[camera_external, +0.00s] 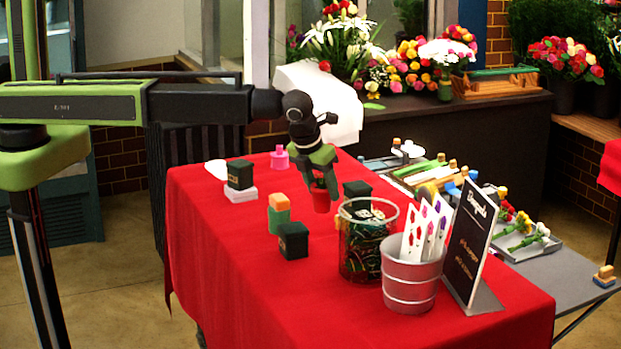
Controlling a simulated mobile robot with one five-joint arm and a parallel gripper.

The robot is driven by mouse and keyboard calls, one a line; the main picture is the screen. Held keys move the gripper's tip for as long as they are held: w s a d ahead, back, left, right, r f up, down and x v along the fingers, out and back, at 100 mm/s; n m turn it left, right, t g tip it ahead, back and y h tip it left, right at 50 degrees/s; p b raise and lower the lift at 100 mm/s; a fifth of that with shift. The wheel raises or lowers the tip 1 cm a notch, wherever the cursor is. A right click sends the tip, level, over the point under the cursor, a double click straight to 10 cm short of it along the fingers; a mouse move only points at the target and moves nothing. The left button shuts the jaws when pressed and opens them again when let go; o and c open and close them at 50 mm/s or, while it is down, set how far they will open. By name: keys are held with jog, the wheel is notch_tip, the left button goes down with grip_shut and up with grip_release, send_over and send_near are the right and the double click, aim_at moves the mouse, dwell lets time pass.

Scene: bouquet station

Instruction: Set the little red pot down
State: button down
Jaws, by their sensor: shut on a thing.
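The little red pot (321,201) hangs under my gripper (320,183), above or just at the red cloth of the table (230,290). Dark contents show at the pot's top. My gripper points down and is shut on the pot at its upper part. The pot looks upright. I cannot tell from this view whether its base touches the cloth. The fingertips are small and partly hidden against the pot.
Right of the pot are a dark green box (357,190) and a wire basket (361,262). A metal bucket (411,284) with cards and a black sign (470,245) stand at front right. Left are stacked blocks (279,212) and dark boxes (293,240). The front-left cloth is clear.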

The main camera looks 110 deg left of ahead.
jog(key=w+d+f+m+t+h+b, duration=0.1)
jog(key=w+d+m, duration=0.2)
jog(key=d, duration=1.4)
jog(key=w+d+f+m+t+b, duration=0.1)
jog(key=w+d+m, duration=0.15)
jog(key=d, duration=1.55)
jog(key=shift+m, duration=0.45)
jog(key=w+a+f+b, duration=0.2)
jog(key=a+f+b, duration=0.1)
jog(key=b, duration=0.1)
jog(key=w+a+f+b, duration=0.1)
jog(key=a+f+b, duration=0.2)
jog(key=a+f, duration=0.1)
jog(key=w+a+f+b, duration=0.2)
jog(key=a+f+b, duration=0.1)
jog(key=f+b, duration=0.1)
jog(key=shift+w+a+f+b, duration=0.2)
jog(key=shift+w+f+b, duration=0.05)
jog(key=shift+w+b, duration=0.1)
jog(key=shift+r, duration=0.25)
jog(key=shift+f, duration=0.25)
jog(key=c, duration=0.6)
grip_release()
jog(key=shift+r, duration=0.1)
jog(key=shift+c, duration=0.2)
